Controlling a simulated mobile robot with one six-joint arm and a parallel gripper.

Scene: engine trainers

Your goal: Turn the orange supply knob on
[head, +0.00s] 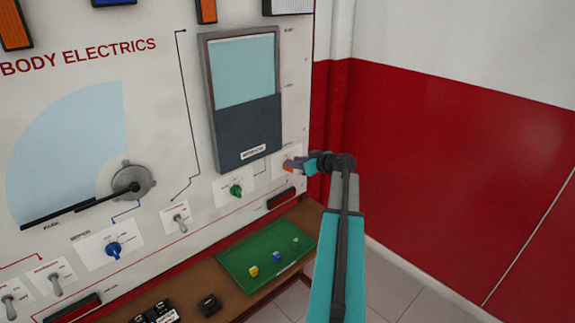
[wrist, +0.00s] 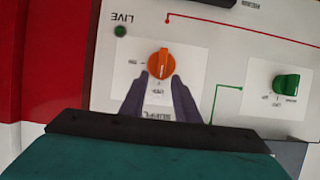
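The orange supply knob (wrist: 160,64) sits on a white label plate on the panel, and the wrist view shows it upside down. Its narrow grip stands roughly upright in that picture. My gripper (wrist: 162,78) is open, with its two dark fingers pointing at the knob, one at each side of its lower end. I cannot tell whether they touch it. In the head view my gripper (head: 301,163) is at the panel's right edge, and only a bit of the orange knob (head: 287,164) shows beside it.
A green knob (wrist: 287,84) is right of the orange one in the wrist view. A dark green lamp (wrist: 120,31) marked LIVE is near it. A green tray (head: 240,262) with small coloured pieces lies on the ledge below. A red and white wall (head: 450,150) stands at the right.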

